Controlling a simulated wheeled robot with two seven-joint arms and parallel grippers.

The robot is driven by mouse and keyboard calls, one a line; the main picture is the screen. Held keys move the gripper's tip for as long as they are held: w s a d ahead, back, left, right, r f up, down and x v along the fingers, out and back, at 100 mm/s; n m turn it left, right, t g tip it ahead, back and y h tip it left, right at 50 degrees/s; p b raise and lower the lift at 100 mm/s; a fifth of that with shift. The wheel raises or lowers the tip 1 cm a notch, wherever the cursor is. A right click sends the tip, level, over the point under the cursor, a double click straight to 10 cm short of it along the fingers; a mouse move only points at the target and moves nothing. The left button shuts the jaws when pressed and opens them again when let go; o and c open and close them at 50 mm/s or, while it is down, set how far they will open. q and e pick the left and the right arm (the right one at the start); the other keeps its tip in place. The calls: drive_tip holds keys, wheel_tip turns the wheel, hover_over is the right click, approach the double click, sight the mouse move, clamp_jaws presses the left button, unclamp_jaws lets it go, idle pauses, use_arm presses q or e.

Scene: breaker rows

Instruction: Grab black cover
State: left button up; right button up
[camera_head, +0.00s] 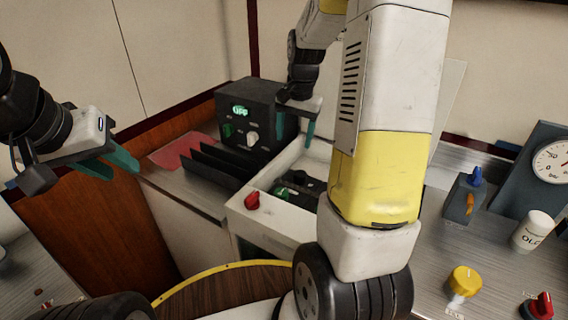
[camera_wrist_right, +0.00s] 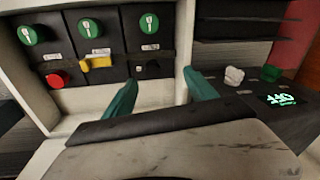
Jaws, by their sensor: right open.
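In the right wrist view a row of black breaker modules carries green knobs. Below the knobs sit a red piece (camera_wrist_right: 57,79), a yellow piece (camera_wrist_right: 97,63) and a small black piece (camera_wrist_right: 147,67), which may be the black cover. My right gripper (camera_wrist_right: 160,84) is open, its teal fingers on either side of the space just below the black piece, with nothing between them. In the head view my right gripper (camera_head: 297,128) hangs over the white breaker housing (camera_head: 272,224), partly hidden by my arm. My left gripper (camera_head: 122,173) is open and empty at the left, away from the breakers.
A black box with a green display (camera_head: 255,118) stands behind the housing. Black upright plates (camera_head: 212,166) and a red sheet (camera_head: 180,150) lie beside it.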

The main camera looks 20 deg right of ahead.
drive_tip(key=m+g, duration=0.1)
drive_tip(key=m, duration=0.1)
hover_over(300, 173)
drive_tip(key=shift+h, duration=0.3)
wheel_tip(300, 173, down, 8)
drive_tip(key=shift+s+a+f, duration=0.1)
drive_tip(key=shift+s, duration=0.05)
wheel_tip(300, 173, down, 8)
drive_tip(key=shift+r, duration=0.1)
clamp_jaws()
